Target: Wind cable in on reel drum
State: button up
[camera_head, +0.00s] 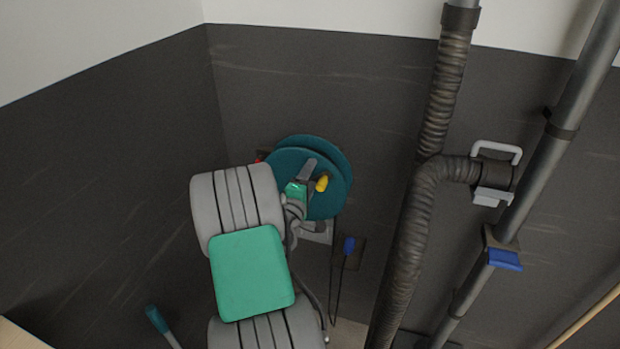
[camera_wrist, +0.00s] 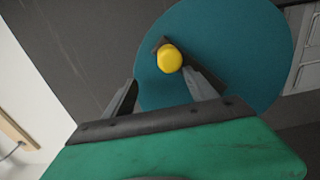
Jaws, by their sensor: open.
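The reel drum (camera_head: 338,160) is a teal disc on the dark wall, partly hidden by my arm; it fills the upper middle of the wrist view (camera_wrist: 235,50). A yellow knob (camera_head: 322,183) stands on the drum's crank arm and also shows in the wrist view (camera_wrist: 169,58). My gripper (camera_wrist: 160,78) is open, with a finger on either side below the knob; whether it touches the knob I cannot tell. In the head view my gripper (camera_head: 308,182) is beside the knob. A thin dark cable (camera_head: 333,285) hangs below the drum, near a blue plug (camera_head: 349,245).
A ribbed duct (camera_head: 412,225) runs down the wall right of the reel, with a grey-handled fitting (camera_head: 495,172). A slanted pipe (camera_head: 545,165) with a blue lever (camera_head: 505,260) is further right. A teal-ended handle (camera_head: 156,319) stands at lower left.

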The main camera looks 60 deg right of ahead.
jog(key=shift+a, duration=0.1)
jog(key=shift+a+f+b, duration=0.15)
jog(key=shift+a+b, duration=0.2)
jog(key=shift+a, duration=0.05)
jog(key=s+a+b, duration=0.1)
jog(key=a+b, duration=0.1)
jog(key=a, duration=0.7)
jog(key=shift+s+b, duration=0.25)
jog(key=shift+b, duration=0.15)
